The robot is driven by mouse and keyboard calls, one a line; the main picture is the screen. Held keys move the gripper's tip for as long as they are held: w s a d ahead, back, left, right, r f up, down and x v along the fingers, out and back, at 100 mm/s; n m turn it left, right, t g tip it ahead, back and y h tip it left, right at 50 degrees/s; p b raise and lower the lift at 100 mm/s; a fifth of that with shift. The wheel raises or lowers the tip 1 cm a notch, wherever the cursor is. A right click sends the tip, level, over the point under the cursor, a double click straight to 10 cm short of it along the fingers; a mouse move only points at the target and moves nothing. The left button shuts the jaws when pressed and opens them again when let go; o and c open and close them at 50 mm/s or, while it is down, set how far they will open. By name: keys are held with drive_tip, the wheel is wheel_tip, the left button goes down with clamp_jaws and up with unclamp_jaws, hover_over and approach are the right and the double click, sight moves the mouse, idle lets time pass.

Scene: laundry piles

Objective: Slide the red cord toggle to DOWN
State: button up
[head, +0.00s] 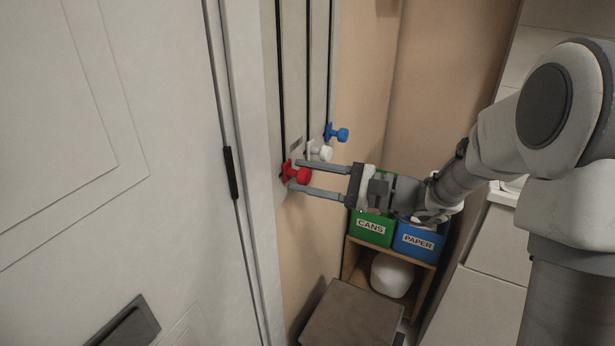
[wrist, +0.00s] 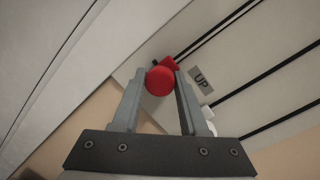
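The red cord toggle (head: 299,174) sits low on the leftmost dark cord track of a pale wall panel. In the wrist view the red toggle's round knob (wrist: 160,82) shows between the tips of my two fingers. My gripper (head: 293,177) is open, with one finger above and one below the knob in the head view. In the wrist view the gaps (wrist: 161,76) beside the knob are small, and I cannot tell whether either finger touches it. A grey UP label (wrist: 201,81) lies on the panel close to the toggle. No DOWN label is readable.
A white toggle (head: 320,152) and a blue toggle (head: 338,132) sit on neighbouring tracks to the right, the white one close to my upper finger. A green CANS bin (head: 371,227) and a blue PAPER bin (head: 418,241) stand below my gripper. A white door (head: 110,170) fills the left.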

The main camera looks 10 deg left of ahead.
drive_tip(key=shift+f, duration=0.1)
clamp_jaws()
idle(1.0)
